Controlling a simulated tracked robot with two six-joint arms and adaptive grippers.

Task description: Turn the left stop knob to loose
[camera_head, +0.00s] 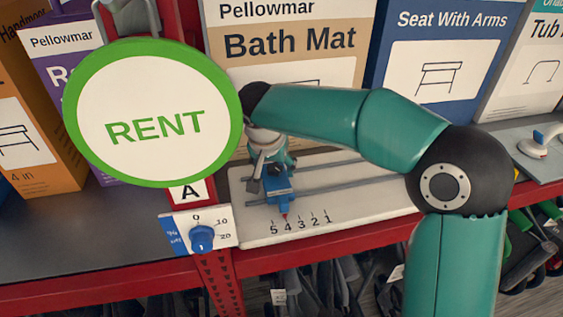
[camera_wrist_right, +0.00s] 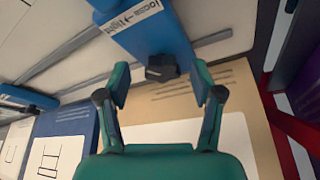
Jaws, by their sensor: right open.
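A blue stop (camera_head: 279,188) sits on the two grey rails of a white board (camera_head: 262,233), its red pointer near the 4. In the right wrist view the stop (camera_wrist_right: 155,32) has a label with an arrow between "loose" and "tight". Its dark lobed knob (camera_wrist_right: 162,68) lies between the fingertips of my right gripper (camera_wrist_right: 161,85), with gaps on both sides. In the head view the right gripper (camera_head: 269,157) is open behind the stop, and the knob is hidden. Another blue stop (camera_wrist_right: 27,97) is at the left of the wrist view. My left gripper is not in view.
A round RENT sign (camera_head: 153,113) hangs at the left. A blue dial (camera_head: 202,238) is on the red shelf post. Boxes, including the Bath Mat box (camera_head: 290,40) and Seat With Arms box (camera_head: 440,60), stand close behind the rails.

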